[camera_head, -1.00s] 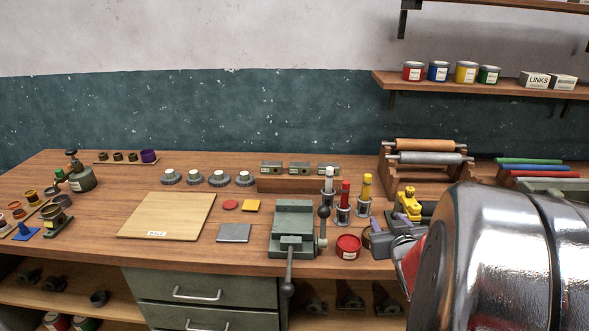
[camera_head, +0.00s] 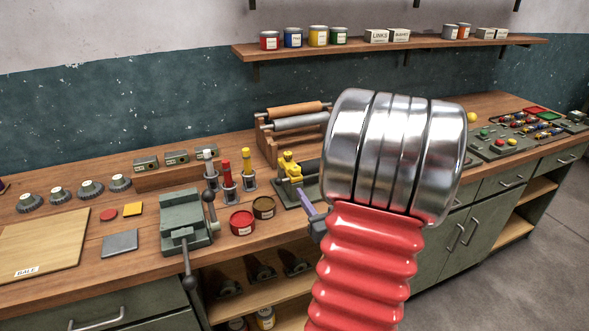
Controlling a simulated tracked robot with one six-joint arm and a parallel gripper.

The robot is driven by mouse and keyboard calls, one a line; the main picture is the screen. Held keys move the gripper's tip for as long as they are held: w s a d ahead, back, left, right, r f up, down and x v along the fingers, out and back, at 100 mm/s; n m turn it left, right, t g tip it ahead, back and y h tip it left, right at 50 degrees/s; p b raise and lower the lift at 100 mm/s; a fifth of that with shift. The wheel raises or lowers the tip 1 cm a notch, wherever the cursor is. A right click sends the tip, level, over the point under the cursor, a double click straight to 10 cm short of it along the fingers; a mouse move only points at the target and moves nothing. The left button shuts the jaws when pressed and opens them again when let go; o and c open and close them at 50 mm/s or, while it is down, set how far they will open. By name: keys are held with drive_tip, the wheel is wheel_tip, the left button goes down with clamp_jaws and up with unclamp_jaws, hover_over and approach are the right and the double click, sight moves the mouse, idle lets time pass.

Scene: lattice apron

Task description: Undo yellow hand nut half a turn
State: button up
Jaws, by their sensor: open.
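A yellow fitting (camera_head: 291,167) stands on a dark base on the bench, left of my arm; it looks like the yellow hand nut, but its shape is too small to be sure. My gripper (camera_head: 312,212) is mostly hidden behind my own arm. A purple finger and a bit of grey body show at the arm's left edge, just in front of and below the yellow fitting. The gripper is open. I see no contact between the finger and the yellow fitting, though the far side is hidden.
A green vise (camera_head: 183,222) with a long handle stands at the bench's front edge. Red (camera_head: 242,222) and brown (camera_head: 263,207) tins and several capped tubes stand between it and the fitting. A roller rack (camera_head: 292,130) is behind.

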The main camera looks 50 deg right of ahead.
sight(297, 171)
drive_tip(key=shift+w, duration=0.1)
drive_tip(key=x, duration=1.3)
drive_tip(key=shift+w+d, duration=0.25)
drive_tip(key=shift+a, duration=0.1)
drive_tip(key=c, duration=1.1)
